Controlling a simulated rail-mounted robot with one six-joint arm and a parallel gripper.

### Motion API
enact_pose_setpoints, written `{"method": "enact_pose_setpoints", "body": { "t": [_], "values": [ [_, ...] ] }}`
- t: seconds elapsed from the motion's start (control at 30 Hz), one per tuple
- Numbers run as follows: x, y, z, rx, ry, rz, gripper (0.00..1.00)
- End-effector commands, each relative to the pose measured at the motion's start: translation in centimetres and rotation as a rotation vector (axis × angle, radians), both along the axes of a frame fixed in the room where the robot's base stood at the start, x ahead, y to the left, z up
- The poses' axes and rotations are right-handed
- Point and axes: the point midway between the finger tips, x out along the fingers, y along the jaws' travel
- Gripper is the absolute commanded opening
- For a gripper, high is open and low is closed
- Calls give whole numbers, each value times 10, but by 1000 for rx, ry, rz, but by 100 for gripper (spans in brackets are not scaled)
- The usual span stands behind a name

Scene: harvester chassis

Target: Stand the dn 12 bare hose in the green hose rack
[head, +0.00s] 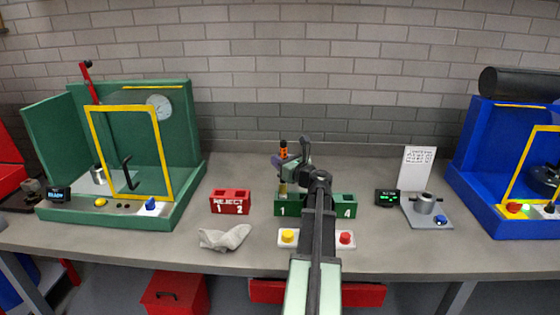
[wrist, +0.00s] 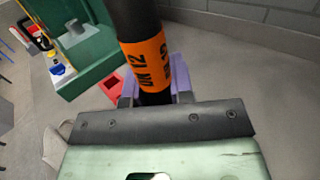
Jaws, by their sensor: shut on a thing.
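The dn 12 hose (head: 283,151) is black with an orange band and stands roughly upright. In the wrist view the hose (wrist: 143,52) shows its "DN 12" label. My gripper (head: 282,164) is shut on the hose just below the band; its purple fingers also show in the wrist view (wrist: 155,92). The green hose rack (head: 348,210) is on the bench with numbers 1 and 4 visible; my arm hides its middle. A brassy piece (head: 282,188) shows below my gripper, over position 1. I cannot tell whether it is inside the slot.
A red reject rack (head: 230,202) and a crumpled cloth (head: 225,237) lie left of the green rack. A button box (head: 288,237) stands in front. A small display (head: 387,197) and a grey device (head: 425,205) are to the right. Green (head: 187,150) and blue (head: 480,150) stations flank the bench.

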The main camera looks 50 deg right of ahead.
Motion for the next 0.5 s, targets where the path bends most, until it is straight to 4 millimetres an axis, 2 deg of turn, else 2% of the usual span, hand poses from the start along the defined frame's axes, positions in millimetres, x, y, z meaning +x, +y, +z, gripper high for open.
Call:
{"method": "enact_pose_setpoints", "body": {
  "t": [0.5],
  "values": [
    [0,0,-20,0,0,0,0]
  ]
}}
